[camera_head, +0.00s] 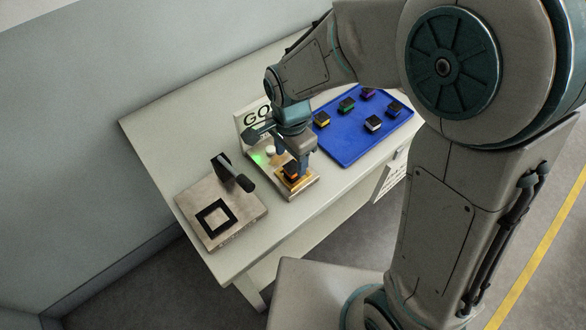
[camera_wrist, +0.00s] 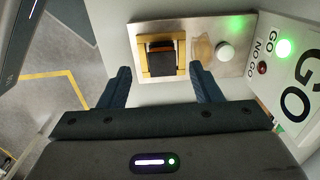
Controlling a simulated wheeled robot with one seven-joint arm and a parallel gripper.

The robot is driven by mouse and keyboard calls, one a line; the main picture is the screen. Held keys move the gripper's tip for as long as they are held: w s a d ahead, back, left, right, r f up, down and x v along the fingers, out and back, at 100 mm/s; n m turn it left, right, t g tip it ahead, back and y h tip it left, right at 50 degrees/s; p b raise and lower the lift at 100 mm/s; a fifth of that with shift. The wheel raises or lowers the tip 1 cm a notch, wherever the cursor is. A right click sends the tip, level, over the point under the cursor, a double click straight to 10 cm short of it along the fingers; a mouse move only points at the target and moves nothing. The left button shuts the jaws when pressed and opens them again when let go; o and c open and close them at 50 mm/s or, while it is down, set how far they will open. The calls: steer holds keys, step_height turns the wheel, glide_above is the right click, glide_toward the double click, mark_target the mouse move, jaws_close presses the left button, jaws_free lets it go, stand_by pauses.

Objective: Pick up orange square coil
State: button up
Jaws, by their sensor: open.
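The orange square coil (camera_head: 291,172) is a small block with a black top and an orange side. It sits in the brass-coloured fixture of the test station. In the wrist view the coil (camera_wrist: 161,62) shows its dark top within the brass frame (camera_wrist: 146,68). My gripper (camera_head: 302,165) is over the station, close to the coil. In the wrist view my gripper (camera_wrist: 160,80) is open, with its two dark fingers apart on either side of the coil and the space between them empty. How far the fingertips are above the coil is hard to tell.
The GO / NO GO sign (camera_wrist: 290,65) and a white button (camera_wrist: 225,53) stand beside the fixture; the green light (camera_wrist: 284,47) is lit. A blue tray (camera_head: 340,148) with several coloured coils lies at right. A plate with a black square frame (camera_head: 215,218) stands at left.

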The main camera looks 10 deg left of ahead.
mark_target(291, 168)
steer(key=shift+w+f, duration=0.2)
steer(key=shift+f, duration=1.95)
steer(key=c, duration=1.1)
steer(key=shift+c, duration=0.2)
steer(key=shift+r, duration=0.15)
